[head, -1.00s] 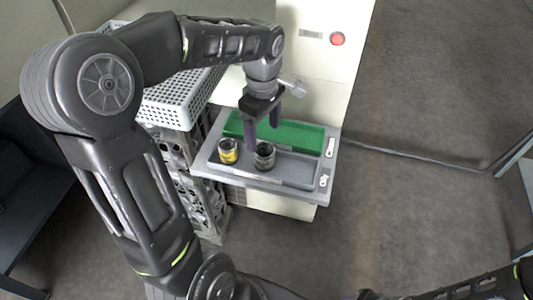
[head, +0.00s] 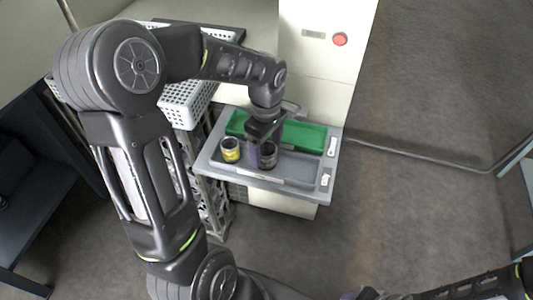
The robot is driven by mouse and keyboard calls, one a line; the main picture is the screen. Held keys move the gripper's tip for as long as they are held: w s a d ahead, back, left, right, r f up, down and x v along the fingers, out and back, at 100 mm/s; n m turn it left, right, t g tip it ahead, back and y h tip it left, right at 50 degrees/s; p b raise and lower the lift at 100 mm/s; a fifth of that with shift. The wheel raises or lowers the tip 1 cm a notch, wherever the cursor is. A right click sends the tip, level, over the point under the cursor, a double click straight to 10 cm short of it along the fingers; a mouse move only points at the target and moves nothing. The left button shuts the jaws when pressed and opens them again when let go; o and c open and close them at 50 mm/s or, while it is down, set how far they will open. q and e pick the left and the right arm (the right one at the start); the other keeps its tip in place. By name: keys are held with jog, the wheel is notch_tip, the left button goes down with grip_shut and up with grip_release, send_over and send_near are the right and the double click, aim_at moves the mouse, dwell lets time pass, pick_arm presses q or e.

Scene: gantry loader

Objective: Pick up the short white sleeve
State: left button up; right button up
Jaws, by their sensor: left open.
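I cannot make out a short white sleeve as such. A grey tray (head: 225,171) holds two short upright cylinders in its front compartment. One has a yellow band (head: 231,152). The other, to its right, is dark grey (head: 268,158). My left gripper (head: 265,146) is open and points down over the tray, its fingers at the dark grey cylinder. One finger shows at that cylinder's left side; the other is behind it, partly hidden. I cannot tell whether they touch it. My right arm shows at the bottom right, but its gripper is not visible.
A green bin (head: 303,135) fills the tray's rear compartment. A white perforated crate (head: 186,108) stands left of the tray on a grey rack. A pale machine panel with a red button (head: 340,39) rises behind. The front compartment's right part is bare, and open floor lies right.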

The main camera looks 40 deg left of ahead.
pick_arm(q)
jog(key=shift+f, duration=0.65)
jog(key=shift+c, duration=0.4)
jog(key=shift+r, duration=0.1)
grip_shut()
